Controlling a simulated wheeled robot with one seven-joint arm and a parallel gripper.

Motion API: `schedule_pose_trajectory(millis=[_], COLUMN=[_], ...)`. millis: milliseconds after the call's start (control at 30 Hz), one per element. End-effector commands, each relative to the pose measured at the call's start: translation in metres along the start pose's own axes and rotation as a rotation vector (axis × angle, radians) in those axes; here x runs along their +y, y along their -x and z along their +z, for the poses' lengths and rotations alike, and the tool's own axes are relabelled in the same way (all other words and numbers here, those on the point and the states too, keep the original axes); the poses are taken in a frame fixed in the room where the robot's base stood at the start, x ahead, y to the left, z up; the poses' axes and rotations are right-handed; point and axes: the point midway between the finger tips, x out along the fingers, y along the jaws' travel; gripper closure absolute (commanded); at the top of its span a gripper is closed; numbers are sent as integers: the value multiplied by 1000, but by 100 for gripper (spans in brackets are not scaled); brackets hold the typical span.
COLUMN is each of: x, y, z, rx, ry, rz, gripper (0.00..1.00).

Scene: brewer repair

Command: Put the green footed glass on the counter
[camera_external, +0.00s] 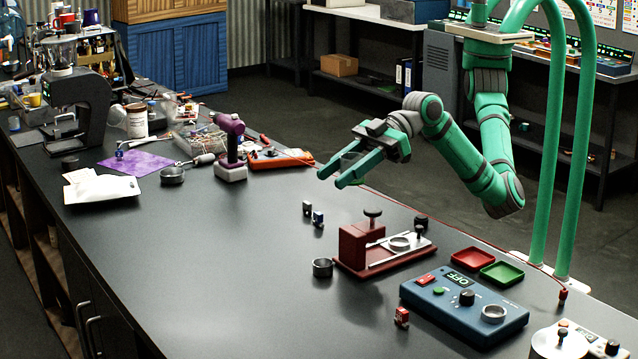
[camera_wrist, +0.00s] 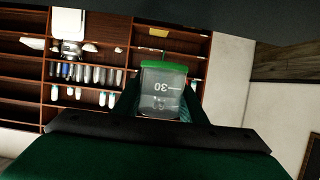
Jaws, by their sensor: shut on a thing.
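The green footed glass (camera_wrist: 163,97) is clear, with a green end (camera_wrist: 164,67) and a printed scale reading 30, which appears upside down in the wrist view. It sits between the fingers of my gripper (camera_wrist: 160,102), which is shut on it. In the external view, my gripper (camera_external: 341,175) points left, held in the air above the counter's far edge. The glass (camera_external: 352,158) shows there only faintly between the green fingers. The dark counter (camera_external: 240,255) stretches below, and the glass is clear of it.
A blue control box (camera_external: 465,308), red tray (camera_external: 473,257) and green tray (camera_external: 502,272) lie further right. The left-centre counter is bare.

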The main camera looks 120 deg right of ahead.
Motion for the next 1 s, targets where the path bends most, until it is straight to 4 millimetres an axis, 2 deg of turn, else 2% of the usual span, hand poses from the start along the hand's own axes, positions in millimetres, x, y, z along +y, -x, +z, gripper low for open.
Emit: schedule_pose_trajectory(millis=[33, 233, 500, 700, 1000], x=[15, 72, 152, 206, 281], y=[-2, -8, -6, 2, 22], z=[-8, -36, -70, -87, -100], rx=[3, 3, 3, 3, 1], ry=[-3, -9, -9, -5, 6], rz=[8, 22, 26, 18, -8], gripper=[86, 86, 86, 86, 86])
